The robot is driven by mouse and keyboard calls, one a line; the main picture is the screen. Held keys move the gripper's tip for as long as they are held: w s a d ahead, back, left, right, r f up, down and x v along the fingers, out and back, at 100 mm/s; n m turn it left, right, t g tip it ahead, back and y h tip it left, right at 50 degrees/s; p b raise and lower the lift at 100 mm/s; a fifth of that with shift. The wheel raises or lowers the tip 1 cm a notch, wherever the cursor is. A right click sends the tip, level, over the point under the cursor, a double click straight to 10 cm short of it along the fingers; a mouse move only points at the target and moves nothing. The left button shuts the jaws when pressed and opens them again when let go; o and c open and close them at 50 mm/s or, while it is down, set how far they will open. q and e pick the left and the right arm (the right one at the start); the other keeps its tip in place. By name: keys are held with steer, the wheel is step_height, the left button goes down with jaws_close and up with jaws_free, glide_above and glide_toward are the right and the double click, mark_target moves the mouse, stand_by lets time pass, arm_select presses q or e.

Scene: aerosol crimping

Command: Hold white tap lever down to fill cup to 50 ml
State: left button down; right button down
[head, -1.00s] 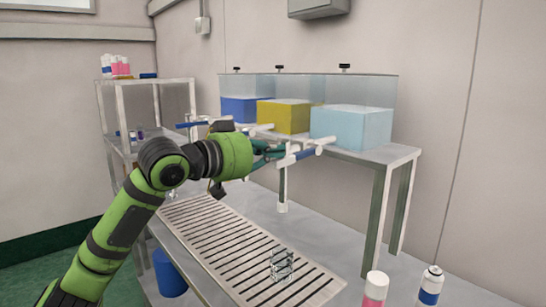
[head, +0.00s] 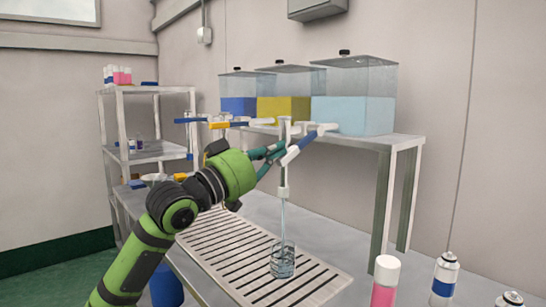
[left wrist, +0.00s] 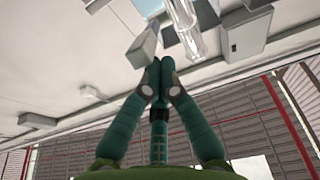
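The tap with the white lever (head: 306,140) is at the right, in front of the tank of light blue liquid (head: 352,115). A thin stream falls from the spout (head: 283,192) into the clear cup (head: 283,265) upright on the grate. The cup's level cannot be read. My right gripper is not in view.
The slotted drip grate (head: 225,247) lies under the taps. Tanks of blue (head: 238,106) and yellow liquid (head: 283,110) stand to the left. A pink can (head: 385,282) and a white-and-blue can (head: 445,275) stand at the front right. A shelf (head: 150,90) is behind left.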

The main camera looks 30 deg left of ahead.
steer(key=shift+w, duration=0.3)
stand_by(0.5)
